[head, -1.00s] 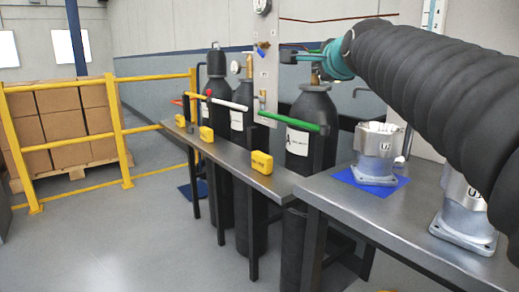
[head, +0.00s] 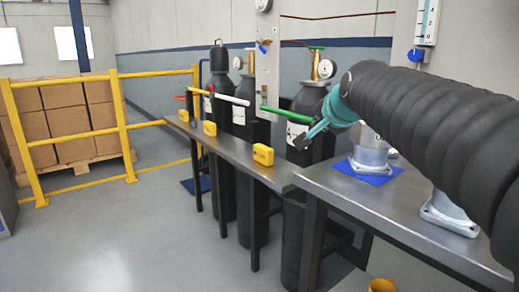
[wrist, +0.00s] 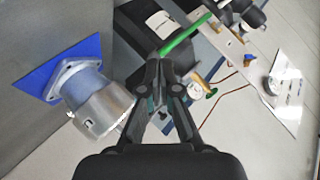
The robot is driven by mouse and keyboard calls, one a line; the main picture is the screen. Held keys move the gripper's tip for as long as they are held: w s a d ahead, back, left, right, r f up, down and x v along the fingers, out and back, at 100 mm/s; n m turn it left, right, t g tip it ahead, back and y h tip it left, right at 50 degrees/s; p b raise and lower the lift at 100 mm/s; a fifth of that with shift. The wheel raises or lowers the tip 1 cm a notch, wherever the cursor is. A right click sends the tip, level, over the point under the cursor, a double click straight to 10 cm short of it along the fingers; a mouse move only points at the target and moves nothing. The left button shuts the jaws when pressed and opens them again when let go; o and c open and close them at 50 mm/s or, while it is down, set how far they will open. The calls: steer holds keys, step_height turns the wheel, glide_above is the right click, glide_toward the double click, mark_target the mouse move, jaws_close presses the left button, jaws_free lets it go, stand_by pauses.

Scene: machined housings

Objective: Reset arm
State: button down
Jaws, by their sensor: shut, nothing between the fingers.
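My gripper (head: 308,138) is at the end of my black-sleeved arm in the head view, a teal wrist with dark fingers pointing left and down. It is in front of a black gas cylinder and left of the nearer housings. In the wrist view my gripper (wrist: 163,68) has its fingers together with nothing between them. A metal housing (head: 371,158) stands on a blue mat (head: 375,177) on the metal bench, its top partly hidden by my arm. It also shows in the wrist view (wrist: 95,100), left of my fingers. A second housing (head: 447,212) is mostly hidden behind my arm.
Several black gas cylinders (head: 304,112) stand behind a narrow metal shelf (head: 232,158) carrying yellow boxes (head: 263,154). A green bar (head: 285,116) juts out near my gripper. A yellow railing (head: 122,125) fences off cartons (head: 62,121). The floor at left is clear.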

steer(key=s+d+f+n+g+h, duration=0.1)
steer(key=s+f+n+g, duration=0.5)
steer(key=s+f, duration=2.1)
steer(key=s+d+n, duration=0.1)
steer(key=n, duration=0.2)
steer(key=shift+s+d+f+g, duration=0.15)
steer(key=shift+s+g, duration=0.25)
